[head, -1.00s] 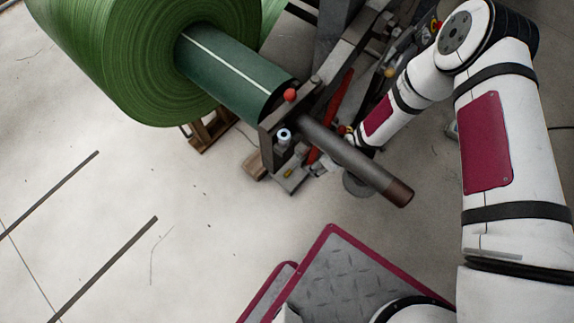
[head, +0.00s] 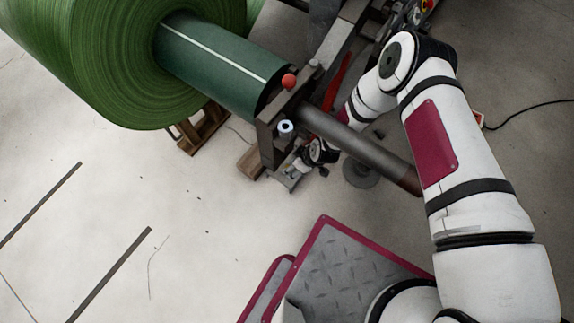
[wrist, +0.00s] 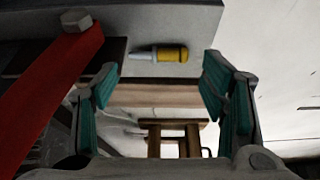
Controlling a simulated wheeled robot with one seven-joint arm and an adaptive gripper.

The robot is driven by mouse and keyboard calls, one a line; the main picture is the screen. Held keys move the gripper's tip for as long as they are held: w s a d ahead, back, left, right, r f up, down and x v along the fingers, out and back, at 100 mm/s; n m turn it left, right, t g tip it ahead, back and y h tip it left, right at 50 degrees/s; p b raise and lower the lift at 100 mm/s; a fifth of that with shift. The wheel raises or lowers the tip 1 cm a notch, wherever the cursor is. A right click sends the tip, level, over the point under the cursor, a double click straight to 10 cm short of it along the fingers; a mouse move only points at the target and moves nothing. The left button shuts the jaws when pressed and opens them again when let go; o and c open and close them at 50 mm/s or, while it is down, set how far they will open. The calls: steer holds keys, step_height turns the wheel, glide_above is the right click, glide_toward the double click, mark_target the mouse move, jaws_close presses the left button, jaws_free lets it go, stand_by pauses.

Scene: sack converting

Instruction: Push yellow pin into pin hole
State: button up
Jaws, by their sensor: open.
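The yellow pin (wrist: 170,53) shows in the wrist view, lying sideways at upper middle against the lower edge of a grey metal part (wrist: 160,18). Its yellow handle points right and its pale metal tip points left. My gripper (wrist: 160,72) is open, with teal pads either side of the view; the pin appears between and beyond the fingertips, not touching them. In the head view my gripper (head: 303,164) is small beside the foot of the roll stand (head: 268,145), under the bare shaft. The pin cannot be made out there, and I cannot make out the pin hole.
A red bar (wrist: 55,85) with a bolt head crosses the left of the wrist view. The shaft (head: 360,150) sticks out over my forearm. A green roll (head: 110,60) stands at upper left. Open floor (head: 190,220) lies left of the stand.

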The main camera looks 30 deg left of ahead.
steer(key=b+x, duration=0.3)
steer(key=x, duration=0.2)
steer(key=shift+f, duration=0.1)
steer(key=c, duration=0.8)
steer(key=shift+o, duration=0.2)
